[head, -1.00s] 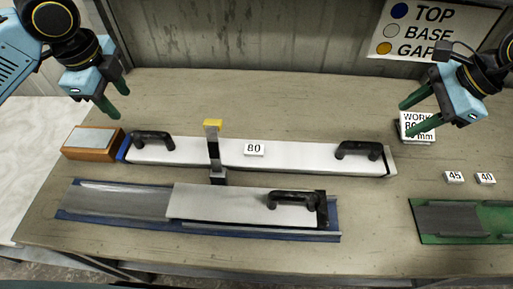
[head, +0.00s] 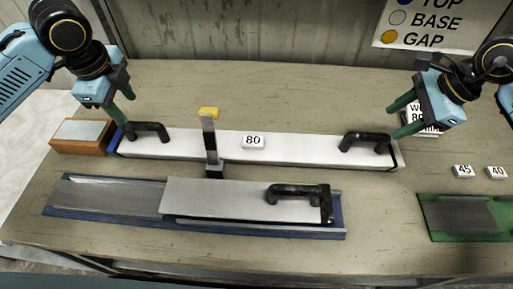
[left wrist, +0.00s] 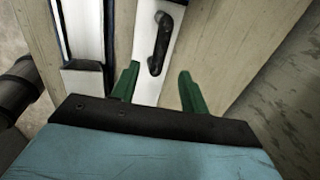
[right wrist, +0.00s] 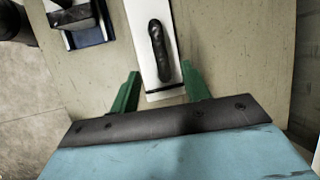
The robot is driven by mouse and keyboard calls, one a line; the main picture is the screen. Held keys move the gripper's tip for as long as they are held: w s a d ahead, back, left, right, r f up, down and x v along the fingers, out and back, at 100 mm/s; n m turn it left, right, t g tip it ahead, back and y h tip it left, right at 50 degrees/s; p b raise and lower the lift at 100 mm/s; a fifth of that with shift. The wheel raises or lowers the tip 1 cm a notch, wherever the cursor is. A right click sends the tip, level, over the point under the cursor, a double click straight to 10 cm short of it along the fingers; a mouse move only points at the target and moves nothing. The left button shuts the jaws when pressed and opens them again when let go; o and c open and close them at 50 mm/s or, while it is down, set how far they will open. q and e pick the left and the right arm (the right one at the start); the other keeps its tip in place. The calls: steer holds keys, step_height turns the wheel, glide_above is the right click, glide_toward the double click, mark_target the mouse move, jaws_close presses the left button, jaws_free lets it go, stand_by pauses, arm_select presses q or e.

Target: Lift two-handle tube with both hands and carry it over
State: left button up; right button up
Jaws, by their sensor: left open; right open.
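The long white two-handle tube (head: 290,152) lies across the table, with a blue band at its left end and a label reading 80 (head: 252,141). Its left black handle (head: 150,130) and right black handle (head: 366,141) stand up from its top.
A blue tray (head: 100,208) with a shorter grey-white handled piece (head: 215,199) lies in front of the tube. A wooden block (head: 82,147) is left, a green tray (head: 440,237) right. A sign (head: 440,22) hangs behind.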

mark_target(141, 124)
arm_select(q)
steer(key=f, duration=0.3)
steer(key=w+f, duration=0.1)
steer(key=f, duration=0.2)
steer(key=w+f, duration=0.1)
steer(key=f, duration=0.2)
steer(key=shift+f, duration=0.35)
arm_select(e)
steer(key=x, duration=1)
steer(key=shift+d, duration=0.1)
arm_select(q)
jaws_close()
arm_select(e)
jaws_close()
steer(key=shift+r, duration=0.1)
arm_select(q)
steer(key=shift+w+r, duration=0.2)
arm_select(e)
steer(key=shift+w+r, duration=0.15)
